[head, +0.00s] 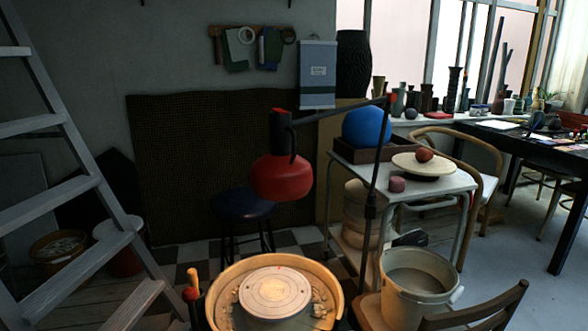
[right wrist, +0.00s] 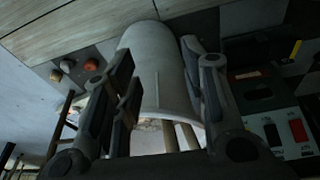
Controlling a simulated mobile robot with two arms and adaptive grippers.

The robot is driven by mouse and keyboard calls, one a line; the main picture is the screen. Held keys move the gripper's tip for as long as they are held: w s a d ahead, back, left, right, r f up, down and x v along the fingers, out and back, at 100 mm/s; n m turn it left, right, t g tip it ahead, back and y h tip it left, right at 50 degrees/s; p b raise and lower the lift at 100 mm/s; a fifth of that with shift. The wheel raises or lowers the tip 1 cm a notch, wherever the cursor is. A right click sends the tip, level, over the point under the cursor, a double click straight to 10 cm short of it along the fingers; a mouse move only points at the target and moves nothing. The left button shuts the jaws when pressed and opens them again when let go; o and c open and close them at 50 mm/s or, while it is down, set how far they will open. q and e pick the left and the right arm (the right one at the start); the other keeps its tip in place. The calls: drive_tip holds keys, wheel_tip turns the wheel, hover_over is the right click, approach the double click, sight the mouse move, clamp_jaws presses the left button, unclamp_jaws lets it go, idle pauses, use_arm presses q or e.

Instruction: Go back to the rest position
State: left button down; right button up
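Neither of my grippers shows in the head view. In the right wrist view, my right gripper (right wrist: 158,62) has its two dark fingers spread wide apart. No object is seen clamped by them. A pale rounded, cylinder-like form (right wrist: 155,75) shows beyond and between the fingers. I cannot tell how far off it is. My left gripper is in no view.
A potter's wheel (head: 272,292) stands at the front, with a red lamp (head: 282,178) above it. A white bucket (head: 418,285) and a chair (head: 480,318) are to its right. A cart (head: 430,180) carries a blue ball (head: 366,126). A ladder (head: 70,190) stands at left.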

use_arm(q)
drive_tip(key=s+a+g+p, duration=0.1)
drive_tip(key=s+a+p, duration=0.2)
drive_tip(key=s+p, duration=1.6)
drive_tip(key=p, duration=0.3)
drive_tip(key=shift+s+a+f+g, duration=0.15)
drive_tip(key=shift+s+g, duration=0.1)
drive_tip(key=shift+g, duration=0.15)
use_arm(e)
drive_tip(key=s+d+g, duration=0.1)
drive_tip(key=s+d, duration=0.2)
drive_tip(key=s, duration=1.6)
drive_tip(key=shift+s+d+f+g, duration=0.15)
drive_tip(key=shift+s+g, duration=0.1)
drive_tip(key=shift+g, duration=0.15)
